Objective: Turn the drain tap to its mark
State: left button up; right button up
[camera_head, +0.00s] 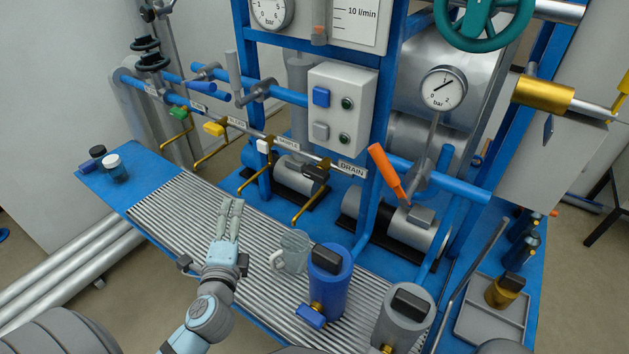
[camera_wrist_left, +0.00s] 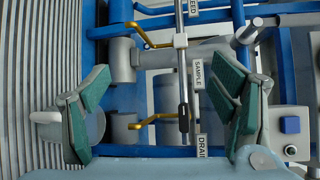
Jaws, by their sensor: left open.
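The drain tap (camera_head: 318,170) has a black handle and a brass spout, beside the DRAIN label (camera_head: 352,170) on the thin grey pipe. In the left wrist view the black handle (camera_wrist_left: 183,112) lies roughly along the pipe, near the DRAIN label (camera_wrist_left: 203,145). I cannot make out its mark. My left gripper (camera_head: 232,204) is open and empty above the ribbed bench, in front of the taps and apart from them. In the left wrist view its green-padded fingers (camera_wrist_left: 160,100) are spread, with the tap between them in the background. My right gripper is out of view.
A clear mug (camera_head: 293,252), a blue canister (camera_head: 329,280) and a grey canister (camera_head: 402,318) stand right of my left gripper. White (camera_head: 263,146), yellow (camera_head: 213,129) and green (camera_head: 178,113) taps line the pipe. An orange lever (camera_head: 385,170) rises right of the drain tap.

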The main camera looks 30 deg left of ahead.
pick_arm(q)
jog(key=w+d+r+m+t+h, duration=0.2)
jog(key=w+r+m+t, duration=0.15)
jog(key=m, duration=0.35)
jog(key=m+h, duration=0.8)
jog(key=m, duration=0.8)
send_near(313, 178)
jog(key=shift+m+h, duration=0.3)
jog(key=w, duration=0.3)
jog(key=w+b, duration=0.1)
jog(key=w, duration=0.3)
jog(key=w+d, duration=0.1)
jog(key=w, duration=0.3)
jog(key=shift+w+d+b, duration=0.1)
jog(key=shift+b, duration=0.3)
jog(key=shift+c, duration=0.4)
jog(key=c, duration=1.1)
